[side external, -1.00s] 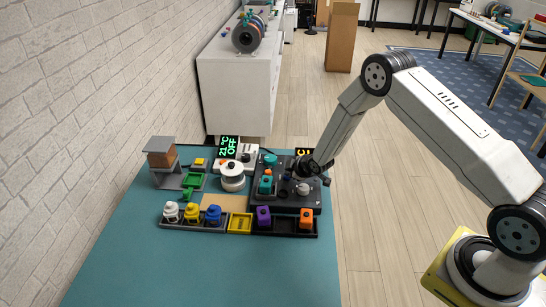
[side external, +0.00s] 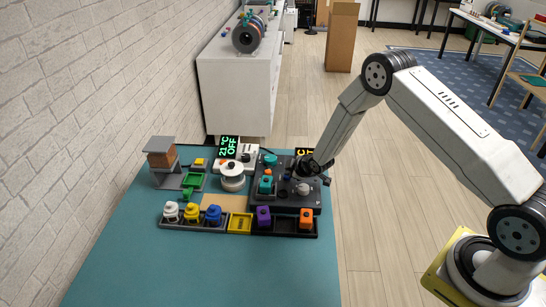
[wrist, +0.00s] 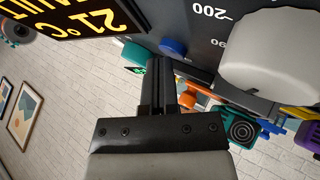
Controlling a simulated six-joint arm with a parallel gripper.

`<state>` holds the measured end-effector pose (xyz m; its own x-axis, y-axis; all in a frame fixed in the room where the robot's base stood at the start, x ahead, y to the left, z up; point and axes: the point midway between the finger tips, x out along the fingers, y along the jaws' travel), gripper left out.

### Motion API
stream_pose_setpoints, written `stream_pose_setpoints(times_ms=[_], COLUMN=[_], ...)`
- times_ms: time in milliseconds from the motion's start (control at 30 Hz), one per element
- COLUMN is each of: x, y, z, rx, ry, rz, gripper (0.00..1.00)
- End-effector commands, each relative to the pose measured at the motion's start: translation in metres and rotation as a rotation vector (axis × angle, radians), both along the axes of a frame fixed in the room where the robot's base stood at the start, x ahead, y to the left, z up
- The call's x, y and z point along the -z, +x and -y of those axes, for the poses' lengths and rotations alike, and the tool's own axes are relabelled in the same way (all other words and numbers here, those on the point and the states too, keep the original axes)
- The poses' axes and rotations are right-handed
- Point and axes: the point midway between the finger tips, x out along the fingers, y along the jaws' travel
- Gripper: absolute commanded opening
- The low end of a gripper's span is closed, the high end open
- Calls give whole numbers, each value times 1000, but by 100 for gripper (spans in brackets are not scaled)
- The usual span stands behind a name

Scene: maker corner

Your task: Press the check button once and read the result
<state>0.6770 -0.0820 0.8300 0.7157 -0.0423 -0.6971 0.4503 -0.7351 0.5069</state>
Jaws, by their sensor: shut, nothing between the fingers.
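A dark panel (side external: 305,206) stands on the teal table. In the wrist view a blue round button (wrist: 172,47) shows on it, beside a large pale knob (wrist: 270,55) with scale numbers. My gripper (wrist: 164,64) is shut and empty, its tips close to the blue button. I cannot tell whether they touch it. In the side view my gripper (side external: 291,178) is low over the panel and hides the button area. A display with amber text (wrist: 80,15) shows in the wrist view; "21°C" is readable, the other line is cut off.
A white unit with a green display reading 21°C OFF (side external: 228,147) stands left of the panel. A tray with white, yellow and blue pieces (side external: 192,228) and purple and orange blocks lies in front. The near table (side external: 200,275) is clear.

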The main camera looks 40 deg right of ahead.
Motion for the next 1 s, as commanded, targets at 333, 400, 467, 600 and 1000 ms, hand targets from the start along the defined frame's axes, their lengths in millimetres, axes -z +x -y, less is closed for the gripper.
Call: stream_pose_setpoints(times_ms=[333,400,467,600,1000], x=[-11,-11,-11,-11,-28], y=[0,0,0,0,0], z=[0,0,0,0,0], rx=[0,0,0,0,0], ry=[0,0,0,0,0], rz=[0,0,0,0,1], gripper=[0,0,0,0,0])
